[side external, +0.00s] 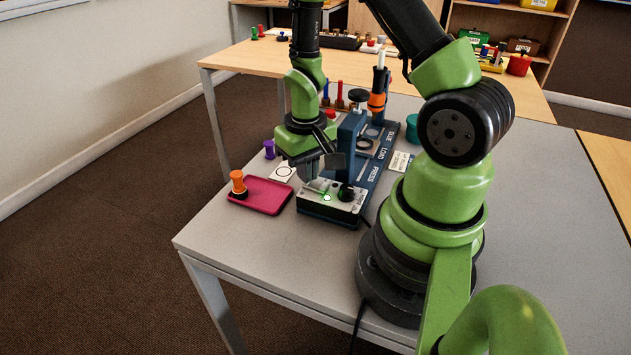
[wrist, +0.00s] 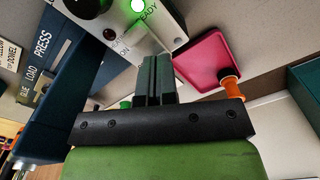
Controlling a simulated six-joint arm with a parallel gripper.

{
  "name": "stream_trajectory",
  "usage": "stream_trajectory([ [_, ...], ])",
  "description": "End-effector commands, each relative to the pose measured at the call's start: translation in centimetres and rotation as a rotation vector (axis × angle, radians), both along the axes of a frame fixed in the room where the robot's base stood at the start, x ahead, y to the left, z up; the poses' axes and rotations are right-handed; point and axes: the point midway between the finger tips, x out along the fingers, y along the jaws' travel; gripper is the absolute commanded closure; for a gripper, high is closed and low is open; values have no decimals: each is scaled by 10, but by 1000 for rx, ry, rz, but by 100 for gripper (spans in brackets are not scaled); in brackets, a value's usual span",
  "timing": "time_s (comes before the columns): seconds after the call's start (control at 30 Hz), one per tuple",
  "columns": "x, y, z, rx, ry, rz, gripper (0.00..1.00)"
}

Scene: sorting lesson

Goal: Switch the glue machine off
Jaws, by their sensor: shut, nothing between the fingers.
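The glue machine is a blue unit marked GLUE, LOAD and PRESS; its blue base (side external: 388,150) runs back from a pale control panel (side external: 335,208). The panel has a black knob (side external: 346,191) and a lit green lamp. In the wrist view, the lamp (wrist: 138,6) glows beside the word READY, and ON is printed lower on the panel (wrist: 172,22). My gripper (side external: 312,178) is shut and empty, pointing down at the panel's left part. In the wrist view, its fingers (wrist: 154,62) lie together near the panel edge.
A magenta tray (side external: 262,207) with an orange peg (side external: 238,182) lies left of the panel. A white card (side external: 284,172) and a purple peg (side external: 269,149) are behind it. A teal cup (side external: 411,128) stands right of the machine. The front of the grey table (side external: 270,240) is clear.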

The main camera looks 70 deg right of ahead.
Motion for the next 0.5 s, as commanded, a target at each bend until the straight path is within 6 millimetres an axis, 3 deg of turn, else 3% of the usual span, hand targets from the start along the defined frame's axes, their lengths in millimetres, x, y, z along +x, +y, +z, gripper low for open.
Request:
stream_trajectory([
  [0.5, 0, 0, 3, 0, -1, -1, 100],
])
